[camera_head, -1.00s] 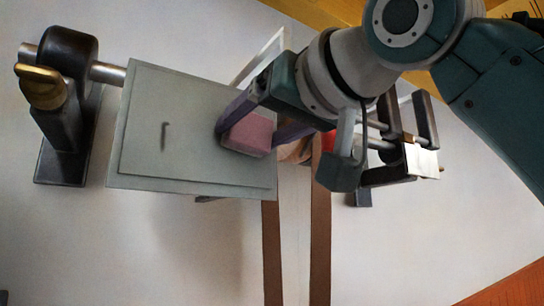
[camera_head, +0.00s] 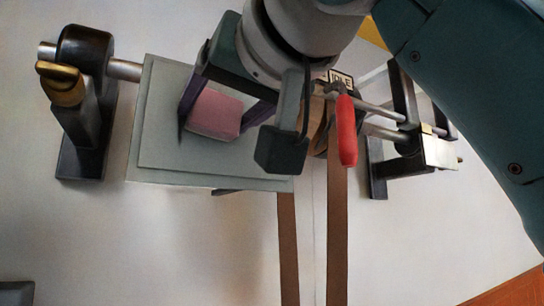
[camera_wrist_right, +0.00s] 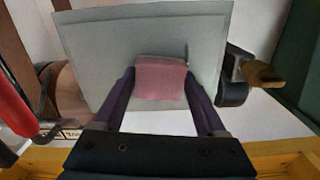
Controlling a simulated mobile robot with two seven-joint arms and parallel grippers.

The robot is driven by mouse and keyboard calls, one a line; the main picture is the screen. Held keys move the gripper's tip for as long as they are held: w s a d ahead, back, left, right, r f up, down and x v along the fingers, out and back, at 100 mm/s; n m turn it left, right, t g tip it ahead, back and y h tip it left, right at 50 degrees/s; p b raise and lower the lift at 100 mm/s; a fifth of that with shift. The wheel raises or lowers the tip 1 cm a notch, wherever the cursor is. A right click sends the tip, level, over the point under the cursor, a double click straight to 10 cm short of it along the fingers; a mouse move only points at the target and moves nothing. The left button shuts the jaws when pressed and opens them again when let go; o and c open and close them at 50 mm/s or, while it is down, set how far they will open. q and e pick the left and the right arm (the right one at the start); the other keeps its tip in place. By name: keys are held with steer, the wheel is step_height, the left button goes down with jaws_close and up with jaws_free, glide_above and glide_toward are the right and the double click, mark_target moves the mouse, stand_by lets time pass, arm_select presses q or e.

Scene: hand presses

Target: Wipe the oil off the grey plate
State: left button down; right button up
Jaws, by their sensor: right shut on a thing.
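The grey plate (camera_head: 170,165) hangs flat in the middle left of the head view, and it fills the upper middle of the right wrist view (camera_wrist_right: 100,50). My right gripper (camera_head: 212,117) is shut on a pink block (camera_head: 214,114), a sponge or pad, and holds it at the plate's face. The block also shows between the fingers in the right wrist view (camera_wrist_right: 160,78). I cannot tell whether it touches the plate. A small dark streak (camera_wrist_right: 187,52) shows at the block's far edge in the wrist view. My left gripper is not in view.
A black bracket with a brass knob (camera_head: 62,85) carries a metal rod left of the plate. A red handle (camera_head: 347,132), an "IDLE" sign (camera_head: 341,79) and a black clamp frame (camera_head: 405,105) stand to the right. Brown rails (camera_head: 337,230) run below.

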steer(key=shift+s+a, duration=0.45)
steer(key=shift+a, duration=0.25)
steer(key=shift+s+a, duration=0.5)
steer(key=shift+a, duration=0.25)
steer(key=shift+s+a, duration=0.45)
steer(key=shift+a, duration=0.25)
steer(key=b, duration=0.1)
glide_toward(167, 114)
steer(key=shift+w+r, duration=0.2)
steer(key=shift+w, duration=0.05)
steer(key=shift+a, duration=0.1)
